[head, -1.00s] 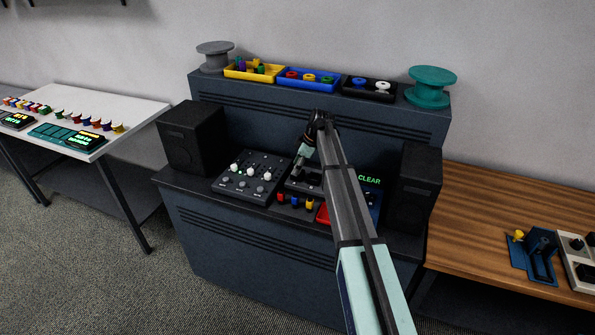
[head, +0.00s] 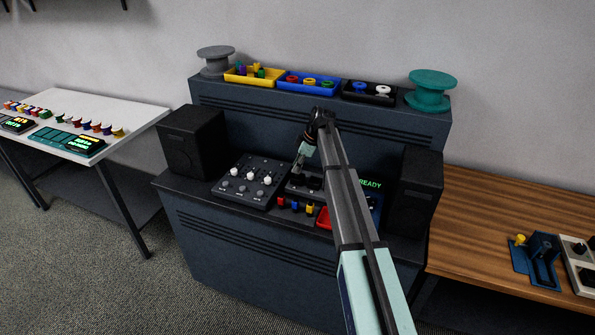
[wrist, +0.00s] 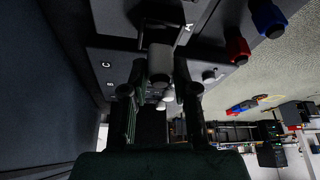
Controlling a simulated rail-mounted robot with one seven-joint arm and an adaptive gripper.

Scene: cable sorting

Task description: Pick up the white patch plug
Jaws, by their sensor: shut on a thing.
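In the wrist view a pale grey-white plug (wrist: 160,62) sits between the two fingers of my gripper (wrist: 159,72), which is shut on it. The plug is in front of a dark panel (wrist: 115,68) lettered A and C. I cannot tell whether its far end is still in the panel. In the head view my gripper (head: 298,167) is low over the dark console, just right of the knob mixer; the plug is too small and shaded to make out there.
A screen reads READY (head: 370,184). Black speakers (head: 191,142) (head: 415,190) flank the console. The mixer (head: 250,180) is close on the left. Bins (head: 309,81) line the shelf above.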

